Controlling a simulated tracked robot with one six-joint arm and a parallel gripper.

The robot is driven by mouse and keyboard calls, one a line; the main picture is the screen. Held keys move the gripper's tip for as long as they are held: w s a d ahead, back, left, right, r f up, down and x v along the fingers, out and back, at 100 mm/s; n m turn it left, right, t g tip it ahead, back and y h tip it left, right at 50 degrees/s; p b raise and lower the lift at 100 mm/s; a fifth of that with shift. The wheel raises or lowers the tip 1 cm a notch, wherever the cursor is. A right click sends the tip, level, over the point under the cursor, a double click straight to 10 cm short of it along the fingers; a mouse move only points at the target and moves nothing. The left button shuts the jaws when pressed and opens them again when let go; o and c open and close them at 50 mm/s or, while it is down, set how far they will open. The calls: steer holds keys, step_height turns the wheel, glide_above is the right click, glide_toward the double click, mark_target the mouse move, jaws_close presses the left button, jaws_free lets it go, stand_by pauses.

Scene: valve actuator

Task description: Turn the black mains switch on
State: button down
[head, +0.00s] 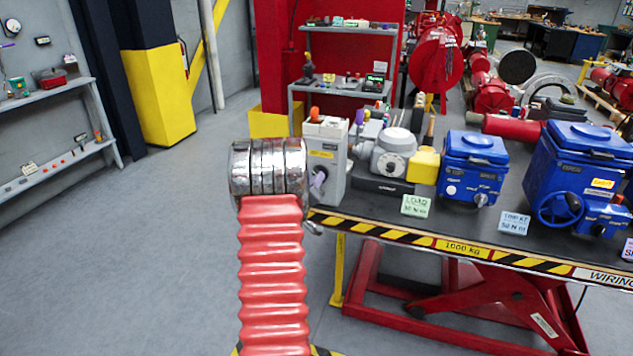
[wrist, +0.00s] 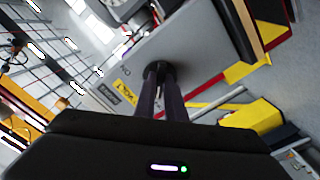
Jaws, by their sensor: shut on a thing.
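The grey box (head: 327,148) with a yellow label stands at the left end of the workbench in the head view. In the wrist view its grey face (wrist: 200,50) fills the upper middle, with a yellow label to the left of the switch. The black mains switch (wrist: 158,65) is a small round dark knob on that face. My gripper (wrist: 158,72) has its two long dark fingers close together, shut on the switch. In the head view my red and silver arm is in front of the box's left side. The switch's setting cannot be made out.
Right of the box, a grey motor-like unit (head: 392,152), a yellow block (head: 423,165) and blue actuators (head: 472,165) stand on the workbench. Its striped front edge (head: 440,243) runs below them. Open floor (head: 120,250) lies to the left.

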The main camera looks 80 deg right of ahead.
steer(key=shift+m, duration=0.3)
steer(key=shift+w+f+m, duration=0.1)
steer(key=shift+m, duration=4)
steer(key=shift+w+f+m, duration=0.1)
steer(key=shift+m, duration=4)
steer(key=c, duration=1.8)
jaws_free()
steer(key=shift+r, duration=0.15)
steer(key=shift+a, duration=0.15)
steer(key=a, duration=0.9)
steer(key=w+a, duration=0.1)
steer(key=a, duration=0.3)
steer(key=shift+w+a, duration=0.1)
steer(key=shift+a, duration=0.15)
